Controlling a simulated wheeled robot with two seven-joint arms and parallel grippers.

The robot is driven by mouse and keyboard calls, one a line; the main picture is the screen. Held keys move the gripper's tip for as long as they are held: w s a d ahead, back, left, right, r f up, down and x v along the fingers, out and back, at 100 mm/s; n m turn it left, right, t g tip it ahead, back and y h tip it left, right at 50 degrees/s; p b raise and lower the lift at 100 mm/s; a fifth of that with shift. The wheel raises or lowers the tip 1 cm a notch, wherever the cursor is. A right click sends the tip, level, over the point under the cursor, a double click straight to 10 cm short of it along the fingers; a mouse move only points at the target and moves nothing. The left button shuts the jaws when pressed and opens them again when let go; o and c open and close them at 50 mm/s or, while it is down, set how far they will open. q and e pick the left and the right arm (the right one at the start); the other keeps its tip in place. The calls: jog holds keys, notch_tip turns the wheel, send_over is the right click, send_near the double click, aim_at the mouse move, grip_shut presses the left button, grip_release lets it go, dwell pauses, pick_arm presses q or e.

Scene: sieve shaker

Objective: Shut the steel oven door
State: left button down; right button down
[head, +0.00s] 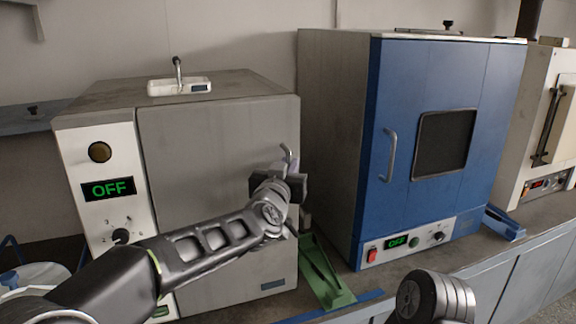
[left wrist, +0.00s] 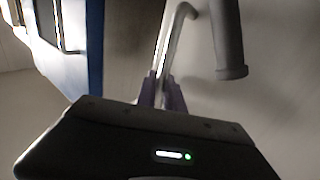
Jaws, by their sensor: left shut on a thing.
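The steel oven (head: 220,150) stands on the left of the bench, and its grey door looks flush with the front, closed or nearly so; I cannot tell if a small gap is left. The door's bent metal handle (head: 288,153) is near the door's right edge. My left gripper (head: 286,172) is at that handle. In the left wrist view its fingers (left wrist: 162,92) are closed around the handle rod (left wrist: 172,45). My right gripper is not in view; only part of my right arm shows at the bottom.
A blue oven (head: 400,150) stands close to the right, its door shut. A green metal piece (head: 322,272) lies on the bench between the ovens. A cream oven (head: 550,120) stands at the far right. A white device (head: 180,86) sits on top of the steel oven.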

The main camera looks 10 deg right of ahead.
pick_arm(q)
jog(key=c, duration=1.5)
grip_release()
jog(key=shift+w, duration=0.2)
jog(key=shift+o, duration=0.2)
jog(key=shift+a, duration=0.1)
jog(key=shift+s+a+f, duration=0.1)
jog(key=shift+s+a, duration=0.05)
jog(key=shift+s, duration=0.05)
jog(key=b+v, duration=0.2)
jog(key=v, duration=0.5)
jog(key=shift+s+d, duration=0.25)
jog(key=shift+s, duration=0.05)
